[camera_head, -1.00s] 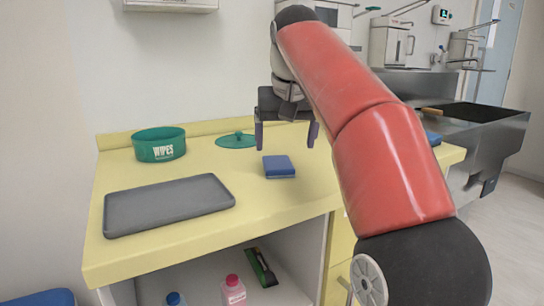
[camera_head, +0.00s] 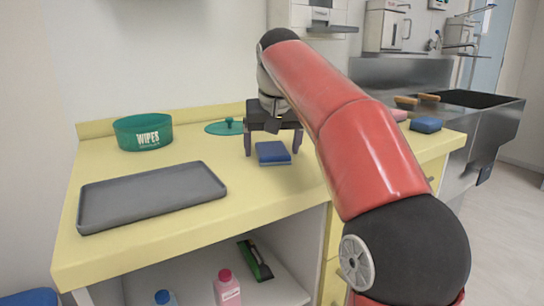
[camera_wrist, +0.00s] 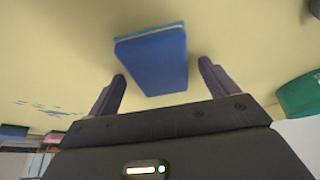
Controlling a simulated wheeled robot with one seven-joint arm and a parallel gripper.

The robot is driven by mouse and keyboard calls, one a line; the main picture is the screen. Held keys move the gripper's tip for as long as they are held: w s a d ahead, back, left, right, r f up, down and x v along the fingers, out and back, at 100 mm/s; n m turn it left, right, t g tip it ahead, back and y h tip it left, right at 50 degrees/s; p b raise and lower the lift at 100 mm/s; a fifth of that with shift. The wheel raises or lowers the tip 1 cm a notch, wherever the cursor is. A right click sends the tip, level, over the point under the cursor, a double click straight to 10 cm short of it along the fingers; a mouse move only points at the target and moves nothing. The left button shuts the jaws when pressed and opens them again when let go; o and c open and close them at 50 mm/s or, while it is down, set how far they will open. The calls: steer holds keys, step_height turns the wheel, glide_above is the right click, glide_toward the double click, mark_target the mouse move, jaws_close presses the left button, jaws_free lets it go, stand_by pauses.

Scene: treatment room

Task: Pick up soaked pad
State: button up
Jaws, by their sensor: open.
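A blue pad (camera_head: 272,152) with a paler lower layer lies flat on the yellow counter, which I take for the soaked pad. It also shows in the wrist view (camera_wrist: 154,62), lying ahead of my fingers. My gripper (camera_head: 272,147) is open and empty, pointing down at the pad. In the head view its two fingers stand to the left and right of the pad. In the wrist view (camera_wrist: 162,71) the pad lies in line with the gap between them, mostly beyond the tips. I cannot tell whether a finger touches it.
A grey tray (camera_head: 150,199) lies at the counter's front left, with a green wipes tub (camera_head: 143,133) behind it. A green lid (camera_head: 224,128) lies near the wall. Another blue pad (camera_head: 426,125) and a pink item (camera_head: 399,115) are at the right end. Blue streaks (camera_wrist: 45,108) mark the surface.

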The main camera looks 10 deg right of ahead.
stand_by(0.4)
steer(key=c, duration=1.1)
steer(key=shift+c, duration=0.2)
